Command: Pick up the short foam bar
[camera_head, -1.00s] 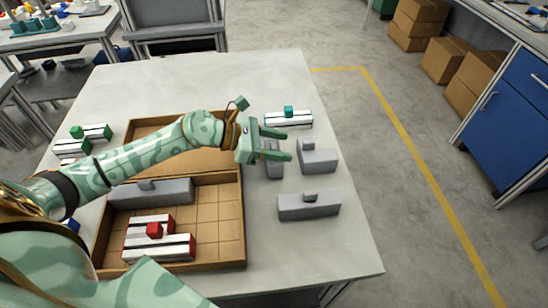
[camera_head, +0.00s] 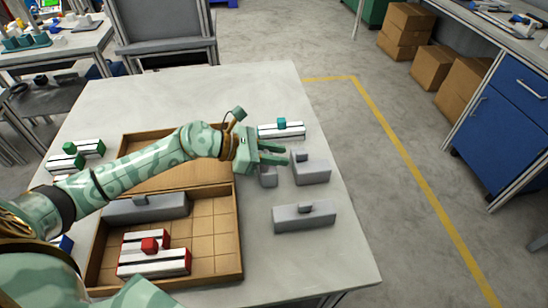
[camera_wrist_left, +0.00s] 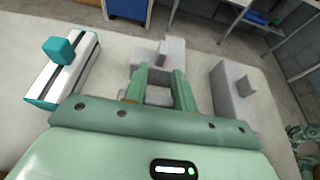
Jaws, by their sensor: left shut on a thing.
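The short foam bar (camera_head: 268,180) is a small grey block on the table, just right of the wooden tray. My left gripper (camera_head: 272,154) is over it, pointing down and right, and covers part of it. In the left wrist view, my left gripper (camera_wrist_left: 160,85) has a green finger on each side of the short bar (camera_wrist_left: 158,96) and is shut on it. The bar appears at or very near table height; I cannot tell whether it touches the table.
A grey stepped block (camera_head: 312,172) stands close right of the bar, and another grey block (camera_head: 300,220) lies nearer. A white block with a teal cube (camera_head: 282,130) is behind. The wooden tray (camera_head: 240,240) holds a long grey bar (camera_head: 140,210) and red-trimmed blocks (camera_head: 150,262).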

